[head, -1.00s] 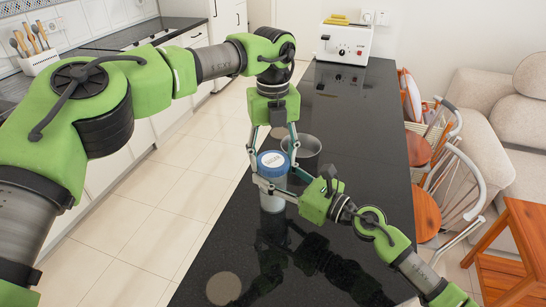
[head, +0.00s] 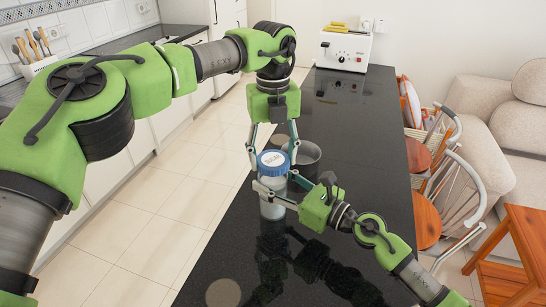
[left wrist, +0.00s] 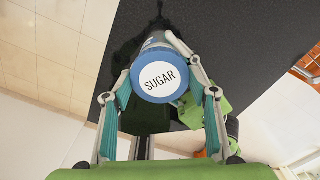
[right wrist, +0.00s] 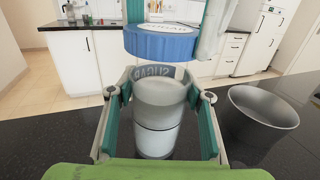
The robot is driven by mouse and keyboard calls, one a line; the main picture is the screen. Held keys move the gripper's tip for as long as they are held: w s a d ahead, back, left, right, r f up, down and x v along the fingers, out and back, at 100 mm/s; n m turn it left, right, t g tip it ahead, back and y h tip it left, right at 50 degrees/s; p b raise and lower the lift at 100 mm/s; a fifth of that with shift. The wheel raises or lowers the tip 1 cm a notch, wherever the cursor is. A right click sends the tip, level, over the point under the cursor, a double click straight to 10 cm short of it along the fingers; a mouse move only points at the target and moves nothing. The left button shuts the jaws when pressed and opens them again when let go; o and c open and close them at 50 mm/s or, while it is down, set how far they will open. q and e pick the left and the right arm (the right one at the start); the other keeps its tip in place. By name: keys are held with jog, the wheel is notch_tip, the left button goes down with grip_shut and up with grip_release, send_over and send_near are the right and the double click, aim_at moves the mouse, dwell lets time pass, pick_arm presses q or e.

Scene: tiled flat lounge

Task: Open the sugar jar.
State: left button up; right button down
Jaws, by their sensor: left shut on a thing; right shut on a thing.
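The sugar jar (head: 272,207) stands upright on the black counter, near its left edge. In the right wrist view the jar (right wrist: 157,120) is pale and see-through, with white contents and a grey SUGAR band. Its blue lid (right wrist: 160,42) is just above the jar mouth, apart from it by a small gap. The lid's white top reads SUGAR in the left wrist view (left wrist: 160,78). My left gripper (head: 273,166) comes from above, shut on the lid. My right gripper (right wrist: 160,97) is shut around the jar body from the side.
A grey metal pot (head: 307,157) stands close behind the jar, to its right. A white appliance (head: 344,50) is at the counter's far end. Chairs (head: 455,190) stand along the right side. The counter (head: 350,120) is clear between the pot and the appliance.

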aim_at(273, 159)
pick_arm(q)
jog(key=shift+r, duration=1.75)
pick_arm(e)
jog(key=c, duration=1)
grip_release()
